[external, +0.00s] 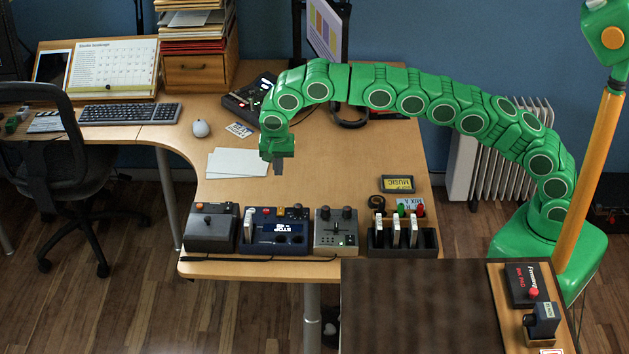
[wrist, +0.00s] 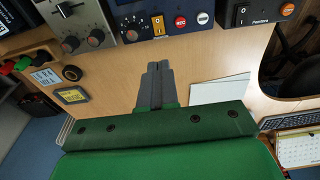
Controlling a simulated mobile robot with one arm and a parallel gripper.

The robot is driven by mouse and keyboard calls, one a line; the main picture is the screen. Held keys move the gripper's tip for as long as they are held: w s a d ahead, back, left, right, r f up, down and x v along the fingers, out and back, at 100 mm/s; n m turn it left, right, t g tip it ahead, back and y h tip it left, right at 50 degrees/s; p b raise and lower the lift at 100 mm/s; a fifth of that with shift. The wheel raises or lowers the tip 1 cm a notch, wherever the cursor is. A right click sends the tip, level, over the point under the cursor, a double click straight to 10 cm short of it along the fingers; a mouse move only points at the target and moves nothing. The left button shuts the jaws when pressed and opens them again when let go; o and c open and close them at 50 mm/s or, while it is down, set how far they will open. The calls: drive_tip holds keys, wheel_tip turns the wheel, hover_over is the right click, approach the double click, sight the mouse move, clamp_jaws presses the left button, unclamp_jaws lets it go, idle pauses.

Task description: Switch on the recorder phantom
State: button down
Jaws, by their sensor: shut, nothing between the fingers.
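The dark blue recorder (external: 275,231) stands in the front row of devices on the wooden desk. In the wrist view my gripper (wrist: 157,68) is shut and empty, pointing toward the recorder's edge.
A grey mixer (external: 336,232) and a grey box (external: 210,229) flank the recorder closely. A dark rack (external: 430,241) with upright cards stands right of the mixer. White sheets (external: 236,163) lie left of my gripper. Bare desk lies between the gripper and the devices.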

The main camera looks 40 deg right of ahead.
sight(281, 208)
drive_tip(key=shift+f, duration=0.15)
drive_tip(key=f, duration=0.9)
drive_tip(key=w+d+f, duration=0.1)
drive_tip(key=f, duration=0.3)
drive_tip(key=shift+w+d+f, duration=0.1)
drive_tip(key=shift+f, duration=0.2)
drive_tip(key=shift+w+d+f, duration=0.1)
drive_tip(key=shift+d+f, duration=0.05)
drive_tip(key=shift+f, duration=0.15)
